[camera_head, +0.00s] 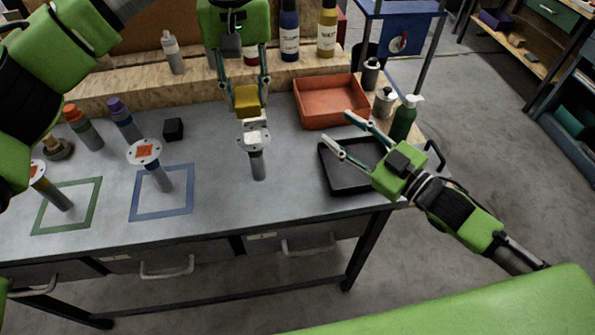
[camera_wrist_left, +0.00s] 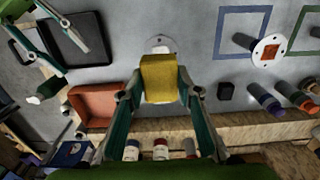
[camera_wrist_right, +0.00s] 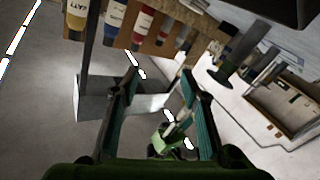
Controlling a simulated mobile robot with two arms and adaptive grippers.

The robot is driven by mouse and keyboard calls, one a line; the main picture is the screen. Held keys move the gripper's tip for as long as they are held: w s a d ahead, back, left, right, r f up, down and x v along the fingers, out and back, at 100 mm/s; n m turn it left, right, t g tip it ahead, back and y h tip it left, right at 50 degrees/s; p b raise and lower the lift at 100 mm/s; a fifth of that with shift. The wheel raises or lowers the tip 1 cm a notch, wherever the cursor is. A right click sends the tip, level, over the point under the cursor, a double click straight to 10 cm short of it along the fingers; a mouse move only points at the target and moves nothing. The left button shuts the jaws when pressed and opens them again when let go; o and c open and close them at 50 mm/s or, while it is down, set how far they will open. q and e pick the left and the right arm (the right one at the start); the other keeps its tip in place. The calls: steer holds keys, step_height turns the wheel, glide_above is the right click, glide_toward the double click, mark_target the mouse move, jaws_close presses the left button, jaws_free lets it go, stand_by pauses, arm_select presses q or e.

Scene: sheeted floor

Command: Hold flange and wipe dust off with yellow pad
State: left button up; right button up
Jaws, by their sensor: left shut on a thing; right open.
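My left gripper (camera_head: 250,88) is shut on the yellow pad (camera_head: 246,104), also in the left wrist view (camera_wrist_left: 159,82). The pad is just behind a white flange (camera_head: 254,138) on a grey upright post; I cannot tell whether they touch. The left wrist view shows part of this flange (camera_wrist_left: 160,46) beyond the pad. A second flange (camera_head: 143,152) with an orange patch stands at the blue square. A third (camera_head: 38,169), also with orange on it, stands at the green square. My right gripper (camera_head: 345,136) is open and empty above the black tray.
The black tray (camera_head: 336,184) lies at the table's right, with a red-orange bin (camera_head: 331,122) behind it. A black block (camera_head: 173,129) and several capped bottles are at the left. A wooden shelf with bottles runs along the back.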

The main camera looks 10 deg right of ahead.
mark_target(254, 145)
steer(key=s+a+f+m+g+y, duration=0.1)
steer(key=s+a, duration=0.2)
steer(key=a, duration=0.3)
steer(key=s+a+f+m+y, duration=0.1)
steer(key=s+a+f+m, duration=0.1)
steer(key=s+a, duration=0.3)
steer(key=x, duration=1.3)
steer(key=shift+w, duration=0.1)
jaws_close()
steer(key=shift+f, duration=0.1)
